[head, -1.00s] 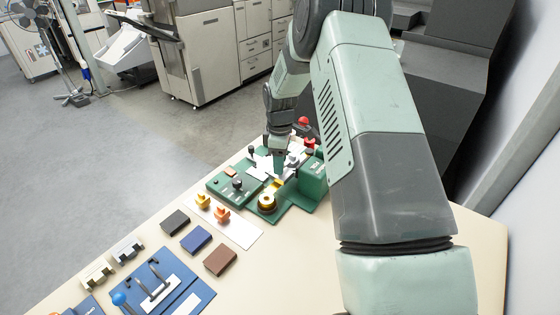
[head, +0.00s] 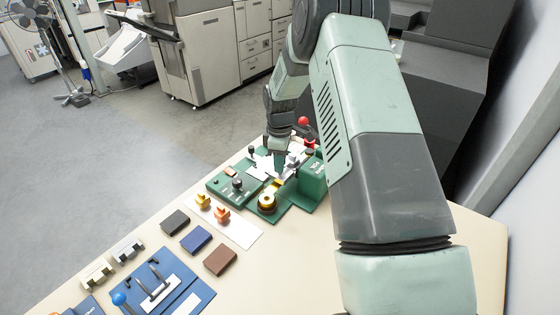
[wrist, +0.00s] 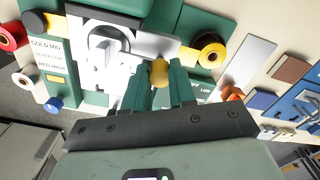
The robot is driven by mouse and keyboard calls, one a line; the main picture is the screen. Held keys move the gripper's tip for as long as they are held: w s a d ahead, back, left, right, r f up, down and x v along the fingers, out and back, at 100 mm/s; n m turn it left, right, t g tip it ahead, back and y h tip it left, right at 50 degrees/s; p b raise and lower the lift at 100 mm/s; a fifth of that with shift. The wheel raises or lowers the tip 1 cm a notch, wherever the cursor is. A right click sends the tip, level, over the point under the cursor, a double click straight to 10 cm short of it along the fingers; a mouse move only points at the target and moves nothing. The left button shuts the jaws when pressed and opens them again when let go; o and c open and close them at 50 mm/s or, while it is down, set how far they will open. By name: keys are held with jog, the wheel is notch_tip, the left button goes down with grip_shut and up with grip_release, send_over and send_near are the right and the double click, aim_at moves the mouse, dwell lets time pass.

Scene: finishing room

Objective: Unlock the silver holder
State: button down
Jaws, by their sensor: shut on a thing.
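My gripper (wrist: 160,88) is shut on a small yellow knob (wrist: 159,71), with its two green fingers on either side of it in the wrist view. The silver holder appears to be the silver metal part (wrist: 112,48) just beyond the fingers on the green machine (wrist: 185,20); its lock cannot be made out clearly. In the head view my gripper (head: 281,168) points down over the green machine (head: 312,184), and the fingers hide part of the silver area.
A gold roll (head: 267,202) stands close to the gripper. A red ball lever (head: 303,121) rises behind. Orange-topped pieces (head: 222,213) and black, blue (head: 196,239) and brown blocks lie on the cream table (head: 300,270). The table's front right is clear.

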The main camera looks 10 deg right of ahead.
jog(key=m, duration=0.8)
jog(key=shift+m, duration=0.3)
jog(key=m, duration=0.8)
jog(key=shift+m, duration=0.6)
jog(key=c, duration=0.9)
grip_release()
